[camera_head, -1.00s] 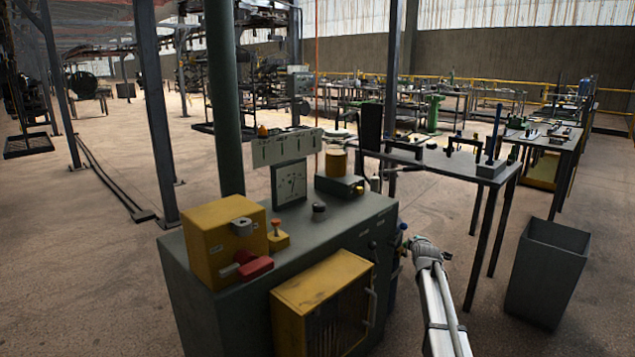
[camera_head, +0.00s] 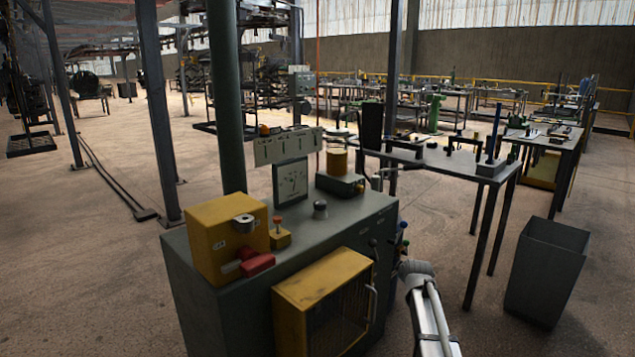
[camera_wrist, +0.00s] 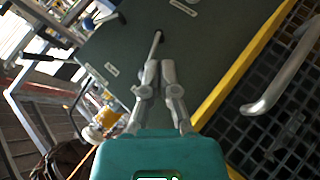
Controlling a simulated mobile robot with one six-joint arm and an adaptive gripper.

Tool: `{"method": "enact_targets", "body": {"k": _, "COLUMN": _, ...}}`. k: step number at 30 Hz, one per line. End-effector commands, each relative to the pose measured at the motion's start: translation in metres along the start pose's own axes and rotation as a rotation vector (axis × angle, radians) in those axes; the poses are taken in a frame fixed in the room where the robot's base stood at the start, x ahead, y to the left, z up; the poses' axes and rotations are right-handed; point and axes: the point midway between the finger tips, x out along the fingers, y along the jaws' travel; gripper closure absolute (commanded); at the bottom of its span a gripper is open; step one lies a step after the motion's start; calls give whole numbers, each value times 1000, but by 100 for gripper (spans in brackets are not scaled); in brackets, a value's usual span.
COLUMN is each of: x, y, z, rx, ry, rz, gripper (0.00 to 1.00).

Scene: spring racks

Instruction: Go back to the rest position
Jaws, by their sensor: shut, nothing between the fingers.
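My gripper (camera_wrist: 160,69) shows in the wrist view with its two grey fingers close together and nothing between them. It faces a dark green cabinet panel (camera_wrist: 185,50) with small white labels. In the head view my arm shows at the lower right, beside the machine cabinet (camera_head: 345,225). The gripper itself is not clear there.
The cabinet has a yellow mesh door (camera_head: 322,300) with a grey handle (camera_wrist: 285,75), to the right of my gripper in the wrist view. A grey bin (camera_head: 545,270) and a dark table (camera_head: 440,160) stand to the right. Open floor lies on the left.

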Motion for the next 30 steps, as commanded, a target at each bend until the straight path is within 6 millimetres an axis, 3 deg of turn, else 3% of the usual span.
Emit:
{"method": "enact_targets", "body": {"k": 1, "x": -16, "y": -23, "z": 5, "rx": 50, "ry": -24, "rz": -50, "gripper": 100}}
{"method": "enact_targets", "body": {"k": 6, "x": -61, "y": -94, "z": 20, "rx": 254, "ry": -153, "rz": -223, "gripper": 100}}
{"method": "enact_targets", "body": {"k": 12, "x": -122, "y": -169, "z": 44, "rx": 486, "ry": -364, "rz": -379, "gripper": 100}}
{"method": "enact_targets", "body": {"k": 15, "x": -150, "y": -197, "z": 54, "rx": 578, "ry": -470, "rz": -426, "gripper": 100}}
{"method": "enact_targets", "body": {"k": 21, "x": -191, "y": -233, "z": 70, "rx": 702, "ry": -634, "rz": -471, "gripper": 100}}
{"method": "enact_targets", "body": {"k": 30, "x": -241, "y": -270, "z": 86, "rx": 821, "ry": -826, "rz": -487, "gripper": 100}}
